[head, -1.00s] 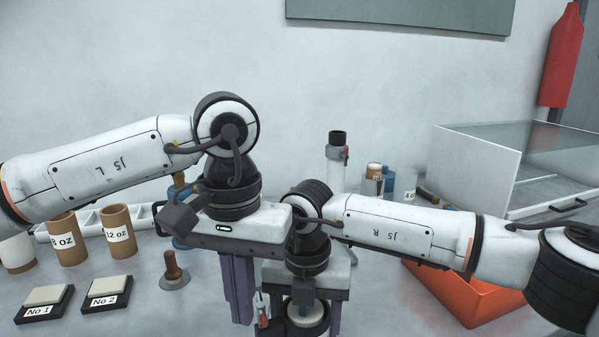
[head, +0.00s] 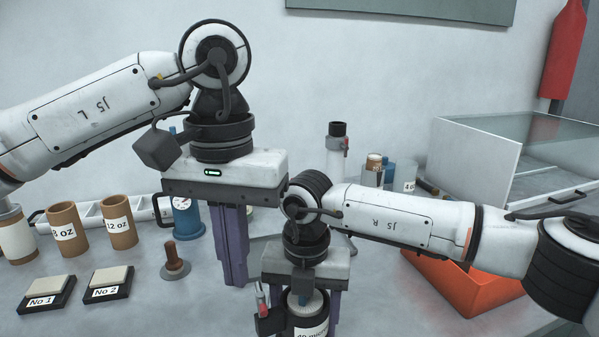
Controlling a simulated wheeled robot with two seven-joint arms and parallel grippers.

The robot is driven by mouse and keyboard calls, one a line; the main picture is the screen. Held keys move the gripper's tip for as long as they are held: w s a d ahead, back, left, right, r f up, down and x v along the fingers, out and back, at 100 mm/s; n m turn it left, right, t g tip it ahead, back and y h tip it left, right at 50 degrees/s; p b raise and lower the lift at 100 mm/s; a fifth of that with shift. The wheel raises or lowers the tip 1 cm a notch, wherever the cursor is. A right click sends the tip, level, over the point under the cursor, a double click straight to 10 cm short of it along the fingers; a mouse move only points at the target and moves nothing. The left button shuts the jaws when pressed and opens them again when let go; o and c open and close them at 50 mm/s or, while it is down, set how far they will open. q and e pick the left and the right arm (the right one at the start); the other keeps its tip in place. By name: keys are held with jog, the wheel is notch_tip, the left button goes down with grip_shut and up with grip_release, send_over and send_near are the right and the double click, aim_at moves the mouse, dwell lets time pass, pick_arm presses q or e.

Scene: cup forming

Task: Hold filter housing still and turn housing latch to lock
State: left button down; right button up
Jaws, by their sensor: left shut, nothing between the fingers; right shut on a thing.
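The filter housing (head: 307,318), a round dark body with a white top and a partly visible label, stands at the bottom middle of the head view. My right gripper (head: 305,328) is above it with its purple fingers on either side, shut on it. A small red-and-dark part (head: 263,306), probably the housing latch, is at the housing's left side; whether it is locked cannot be told. My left gripper (head: 236,279) is shut and empty, pointing down, above and left of the housing. The housing's lower part is cut off by the picture edge.
Brown cups (head: 68,233) stand at the left, with blocks marked No 1 (head: 45,294) and No 2 (head: 107,288) before them. A brown-handled tamper (head: 173,262) stands left of my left gripper. An orange bin (head: 470,290) is at the right, partly behind my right arm.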

pick_arm(q)
jog(key=shift+r, duration=0.35)
